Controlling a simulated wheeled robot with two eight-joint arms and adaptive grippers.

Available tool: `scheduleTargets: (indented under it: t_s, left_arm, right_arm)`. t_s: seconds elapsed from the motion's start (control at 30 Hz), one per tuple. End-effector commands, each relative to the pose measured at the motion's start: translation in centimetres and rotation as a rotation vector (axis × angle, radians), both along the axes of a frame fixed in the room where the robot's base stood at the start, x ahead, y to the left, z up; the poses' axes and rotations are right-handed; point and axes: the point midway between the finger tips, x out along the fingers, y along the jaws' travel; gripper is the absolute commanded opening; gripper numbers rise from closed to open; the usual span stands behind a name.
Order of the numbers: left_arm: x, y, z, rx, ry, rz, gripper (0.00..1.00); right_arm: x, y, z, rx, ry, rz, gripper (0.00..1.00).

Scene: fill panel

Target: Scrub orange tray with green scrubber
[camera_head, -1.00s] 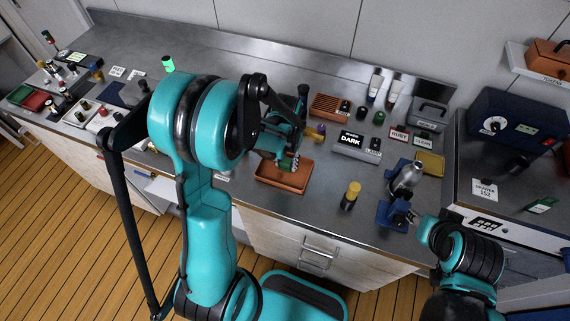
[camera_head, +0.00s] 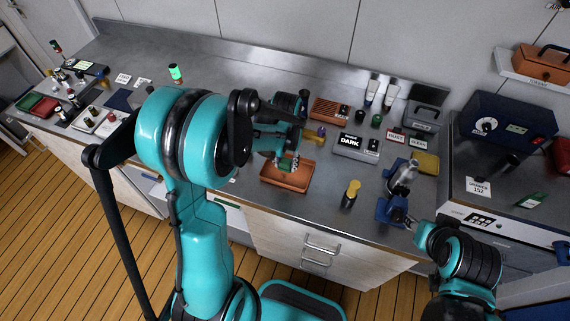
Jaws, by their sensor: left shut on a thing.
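My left gripper (camera_head: 288,160) points down over the tray's back part. It is shut on the green scrubber (camera_head: 285,165), of which only a little green and a pale lower edge show between the fingers. The scrubber is at or just above the tray floor; I cannot tell whether they touch. My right gripper (camera_head: 405,217) is at the blue stand at the right; its fingers are too small and dark to read.
A blue stand with a grey metal device (camera_head: 403,178) is at the right. A yellow-capped dark bottle (camera_head: 351,194) stands right of the tray. Behind are a slotted brown block (camera_head: 330,110), a DARK-labelled box (camera_head: 355,146) and a yellow tray (camera_head: 425,163).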

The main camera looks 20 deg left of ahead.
Motion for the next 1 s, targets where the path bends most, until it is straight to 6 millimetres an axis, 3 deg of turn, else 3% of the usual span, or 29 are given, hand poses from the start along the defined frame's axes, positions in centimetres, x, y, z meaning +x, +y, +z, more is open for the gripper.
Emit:
scheduleTargets:
  t_s: [0.3,1.0]
  left_arm:
    - [0.4,-0.1,2.6,0.0,0.0,-0.001,0.1]
    - [0.4,-0.2,2.3,0.0,0.0,-0.003,0.1]
  right_arm:
    - [0.0,0.0,1.8,0.0,0.0,0.0,0.39]
    - [0.0,0.0,1.5,0.0,0.0,0.0,0.39]
